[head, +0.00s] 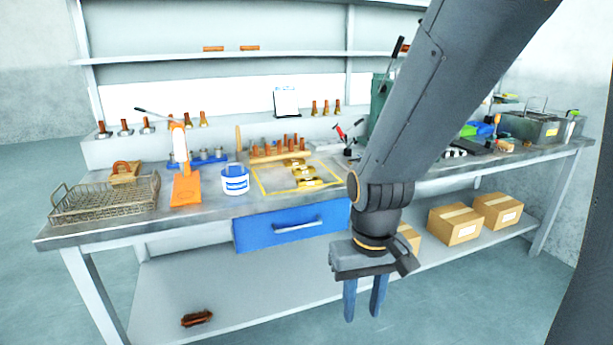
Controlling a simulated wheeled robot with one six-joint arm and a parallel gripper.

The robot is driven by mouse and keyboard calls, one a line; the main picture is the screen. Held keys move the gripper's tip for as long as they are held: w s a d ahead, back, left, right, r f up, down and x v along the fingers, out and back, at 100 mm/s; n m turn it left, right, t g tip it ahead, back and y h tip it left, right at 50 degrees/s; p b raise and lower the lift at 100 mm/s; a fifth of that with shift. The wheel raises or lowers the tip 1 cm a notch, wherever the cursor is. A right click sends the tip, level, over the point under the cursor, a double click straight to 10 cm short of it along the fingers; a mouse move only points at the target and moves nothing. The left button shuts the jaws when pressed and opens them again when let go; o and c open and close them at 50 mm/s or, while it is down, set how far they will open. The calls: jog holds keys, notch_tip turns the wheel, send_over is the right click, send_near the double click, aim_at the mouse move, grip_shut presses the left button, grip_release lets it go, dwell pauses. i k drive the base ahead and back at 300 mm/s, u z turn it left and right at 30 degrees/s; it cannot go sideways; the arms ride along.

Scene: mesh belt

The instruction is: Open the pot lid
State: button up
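A small white pot with a blue band (235,180) stands upright on the workbench, left of centre. Its top looks white, but it is too small to tell the lid's edge or whether the lid is on. My gripper (362,316) hangs in front of the bench, to the right of and lower than the pot, well apart from it. Its two blue fingers point down with a gap between them and nothing in it.
An orange-and-white tool (186,188) stands just left of the pot, with a wire basket (105,198) further left. A yellow-framed area with brass parts (262,190) lies to its right. A blue drawer (290,226) sits under the bench top. Cardboard boxes (455,224) stand on the lower shelf.

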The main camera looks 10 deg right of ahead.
aim_at(234, 171)
jog(key=z, duration=0.25)
jog(key=i, duration=1.05)
jog(key=u, duration=0.6)
